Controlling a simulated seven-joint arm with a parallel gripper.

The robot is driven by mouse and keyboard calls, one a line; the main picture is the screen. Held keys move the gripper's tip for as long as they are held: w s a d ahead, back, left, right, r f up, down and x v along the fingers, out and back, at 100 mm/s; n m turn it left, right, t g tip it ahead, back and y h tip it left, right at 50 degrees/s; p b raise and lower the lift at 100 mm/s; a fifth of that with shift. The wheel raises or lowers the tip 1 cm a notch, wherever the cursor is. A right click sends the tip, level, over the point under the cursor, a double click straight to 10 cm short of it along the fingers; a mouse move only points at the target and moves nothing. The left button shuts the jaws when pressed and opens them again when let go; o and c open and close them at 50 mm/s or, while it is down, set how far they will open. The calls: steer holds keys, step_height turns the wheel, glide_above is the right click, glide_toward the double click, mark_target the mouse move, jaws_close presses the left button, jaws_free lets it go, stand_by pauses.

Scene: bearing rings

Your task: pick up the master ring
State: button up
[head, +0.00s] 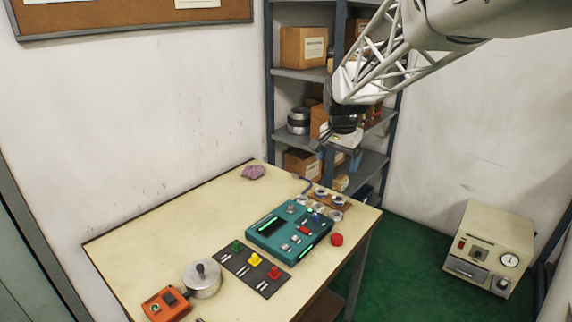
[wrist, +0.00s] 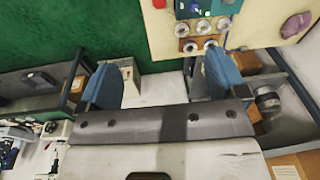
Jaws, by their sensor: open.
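Several small silvery rings stand on a brown board (head: 345,208) at the table's right end, behind the teal device. Some have blue or dark centres. They also show at the top of the wrist view, such as this ring (wrist: 190,46). I cannot tell which of them is the master ring. My gripper (head: 336,154) hangs in the air above and beyond that end of the table, in front of the shelves. In the wrist view my gripper (wrist: 162,82) has its two blue fingers wide apart with nothing between them. The rings lie beyond the fingers, not between them.
The teal device (head: 270,236) sits mid-table, with a red button (head: 337,239) beside it. A purple cloth (head: 253,172) lies at the back edge. The table's left part is clear.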

steer(key=w+d+f+m, duration=0.1)
steer(key=w+f+m, duration=0.3)
steer(key=w, duration=0.8)
steer(key=m+g, duration=0.1)
steer(key=m, duration=0.4)
glide_above(321, 191)
steer(key=f, duration=2.2)
steer(key=shift+w+f, duration=0.2)
steer(key=shift+f, duration=0.2)
steer(key=shift+w+f, duration=0.2)
steer(key=shift+f, duration=0.05)
steer(key=shift+f, duration=1.3)
steer(key=shift+s+f, duration=0.2)
steer(key=shift+f, duration=2.35)
